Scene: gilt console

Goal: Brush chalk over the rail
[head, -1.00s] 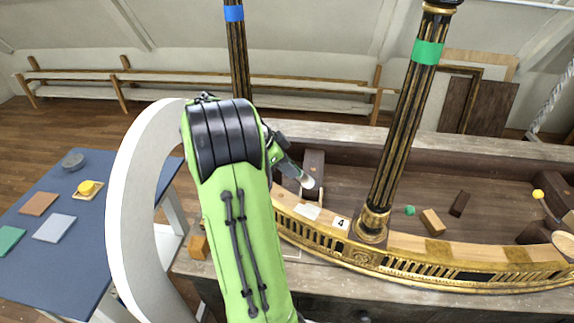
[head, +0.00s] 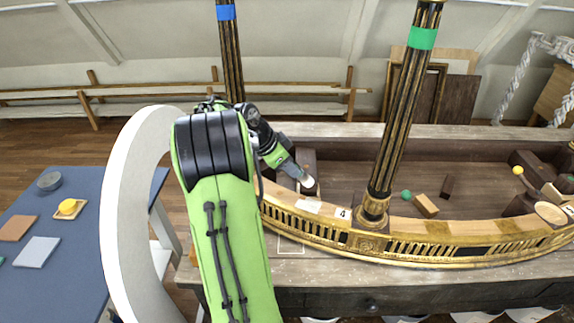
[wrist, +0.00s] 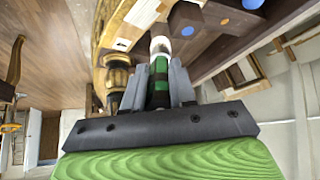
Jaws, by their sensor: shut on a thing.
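My gripper (wrist: 158,90) is shut on a brush-like tool (wrist: 159,72) with a green and black handle and a pale rounded tip. In the head view the tool's tip (head: 306,181) shows just behind the curved rail (head: 430,228), which has a light wood top and gilt front. I cannot tell whether the tip touches anything. A white patch (head: 308,206) lies on the rail in front of the tip, and a label marked 4 (head: 343,213) is to its right. My arm hides the rail's left end.
A gilt column with a green band (head: 422,38) rises from the rail, right of my gripper; a blue-banded column (head: 226,12) stands behind my arm. Loose blocks (head: 426,205) and a green ball (head: 406,194) lie behind the rail. A blue table (head: 75,250) at left holds pads.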

